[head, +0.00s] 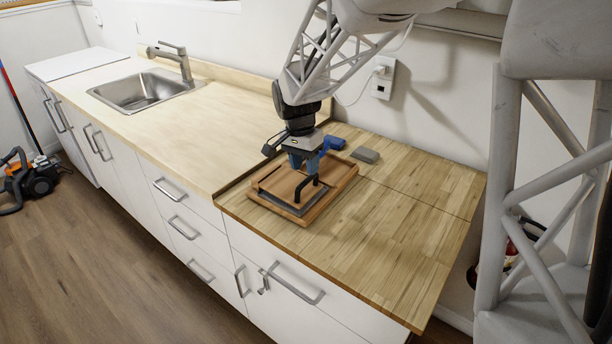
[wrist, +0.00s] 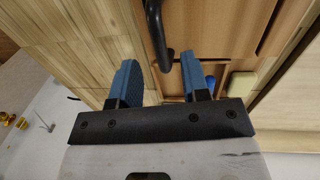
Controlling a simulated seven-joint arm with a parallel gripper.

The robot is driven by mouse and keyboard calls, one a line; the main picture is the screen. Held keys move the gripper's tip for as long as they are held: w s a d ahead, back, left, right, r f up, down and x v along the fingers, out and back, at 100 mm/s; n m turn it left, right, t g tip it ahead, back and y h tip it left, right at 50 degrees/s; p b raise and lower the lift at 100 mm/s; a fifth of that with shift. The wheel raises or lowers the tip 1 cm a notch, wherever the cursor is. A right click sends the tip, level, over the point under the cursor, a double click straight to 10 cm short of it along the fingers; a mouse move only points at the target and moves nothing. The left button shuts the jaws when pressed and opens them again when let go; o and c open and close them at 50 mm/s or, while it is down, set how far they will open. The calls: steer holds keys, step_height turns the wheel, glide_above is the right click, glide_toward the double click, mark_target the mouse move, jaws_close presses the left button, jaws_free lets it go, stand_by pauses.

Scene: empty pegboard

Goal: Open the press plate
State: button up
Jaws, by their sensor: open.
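The press is a wooden frame (head: 328,203) on the wooden worktop, with a dark grey plate (head: 285,206) lying low inside it. A black bent handle (head: 305,190) rises from the plate. The handle (wrist: 155,30) also shows in the wrist view, with its rounded end just ahead of the finger gap. My gripper (head: 302,167) is above the frame, pointing down, close to the handle. In the wrist view my gripper (wrist: 161,72) has two blue fingers spread apart with nothing clearly between them. Whether a finger touches the handle cannot be told.
A blue object (head: 332,143) lies behind the frame, and a grey block (head: 365,155) lies to its right. The worktop (head: 400,220) is clear on the right and at the front. A sink (head: 145,90) is at the far left. A wall socket (head: 383,78) is behind.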

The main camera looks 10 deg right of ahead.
steer(key=shift+s+d+f, duration=0.1)
steer(key=shift+f, duration=0.85)
steer(key=shift+s+d+f, duration=0.1)
steer(key=shift+f, duration=0.8)
steer(key=shift+c, duration=0.3)
jaws_close()
